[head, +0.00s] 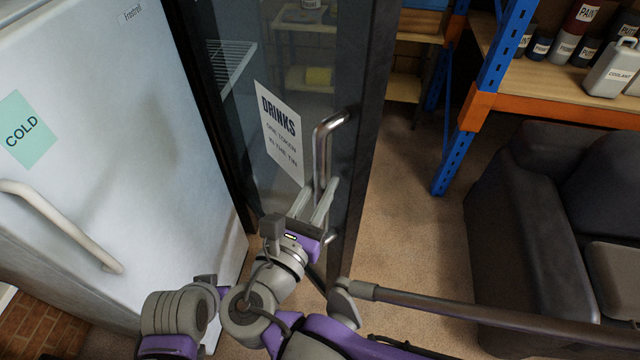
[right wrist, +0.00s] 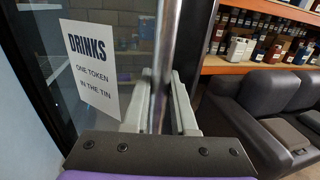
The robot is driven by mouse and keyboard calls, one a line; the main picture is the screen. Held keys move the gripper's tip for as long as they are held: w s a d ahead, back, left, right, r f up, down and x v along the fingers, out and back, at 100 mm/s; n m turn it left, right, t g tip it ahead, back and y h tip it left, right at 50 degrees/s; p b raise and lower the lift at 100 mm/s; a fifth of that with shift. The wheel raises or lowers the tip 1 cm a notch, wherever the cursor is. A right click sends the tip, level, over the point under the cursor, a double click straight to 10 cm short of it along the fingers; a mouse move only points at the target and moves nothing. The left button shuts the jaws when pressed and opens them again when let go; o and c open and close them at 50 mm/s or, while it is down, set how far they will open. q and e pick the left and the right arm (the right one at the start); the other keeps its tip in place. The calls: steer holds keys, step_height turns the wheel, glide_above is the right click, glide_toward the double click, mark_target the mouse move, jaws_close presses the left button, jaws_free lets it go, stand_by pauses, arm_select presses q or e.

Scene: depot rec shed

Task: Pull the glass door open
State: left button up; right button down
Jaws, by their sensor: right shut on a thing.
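The glass door (head: 291,55) has a dark frame and a white "DRINKS" sign (head: 282,130), which also shows in the right wrist view (right wrist: 90,70). Wooden shelving beyond shows through the glass, so the door appears to stand partly open; the exact angle is hard to tell. A metal bar handle (head: 322,150) runs upright along its right edge. My right gripper (head: 318,203) is shut on the lower part of the handle. In the right wrist view the bar (right wrist: 164,60) passes between its two fingers (right wrist: 160,105).
A white fridge (head: 130,110) with a "COLD" note stands close on the left. A dark sofa (head: 520,220) is at the right, below a blue-and-orange rack (head: 490,100) with cans. Bare floor (head: 415,220) lies between door and sofa.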

steer(key=shift+d, duration=0.1)
stand_by(0.3)
steer(key=c, duration=0.7)
jaws_free()
steer(key=shift+s, duration=0.15)
steer(key=shift+c, duration=0.2)
